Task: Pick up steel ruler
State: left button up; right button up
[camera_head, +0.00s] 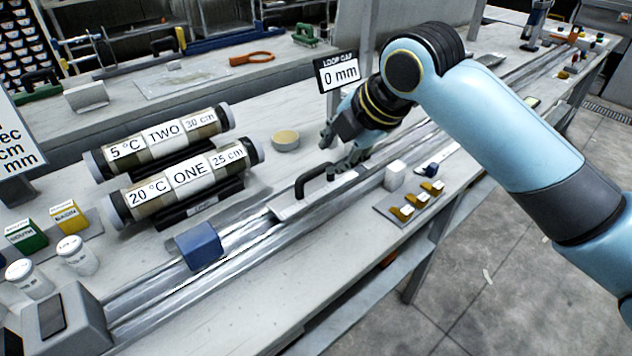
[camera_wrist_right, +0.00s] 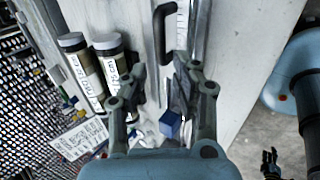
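My right gripper (camera_head: 345,158) comes in from the right and hangs over the bench, just beyond a black handle (camera_head: 314,180) on a flat plate. In the right wrist view its fingers (camera_wrist_right: 161,75) are spread apart with nothing between them, and the handle (camera_wrist_right: 162,30) shows past the tips. A thin, bright strip with fine marks (camera_head: 215,264) lies along the metal rails near the blue block; it may be the steel ruler, but I cannot tell surely. A small dark gripper shape (camera_wrist_right: 270,163) at the wrist view's lower right may be my left gripper.
Two labelled core tubes, TWO (camera_head: 160,140) and ONE (camera_head: 185,182), lie on cradles. A blue block (camera_head: 199,246) sits on the rails. A LOOP GAP sign (camera_head: 337,72) stands behind.

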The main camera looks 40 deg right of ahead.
aim_at(315, 171)
jog(key=x, duration=1)
jog(key=shift+a+f, duration=0.15)
jog(key=shift+a, duration=0.05)
jog(key=shift+c, duration=0.2)
grip_shut()
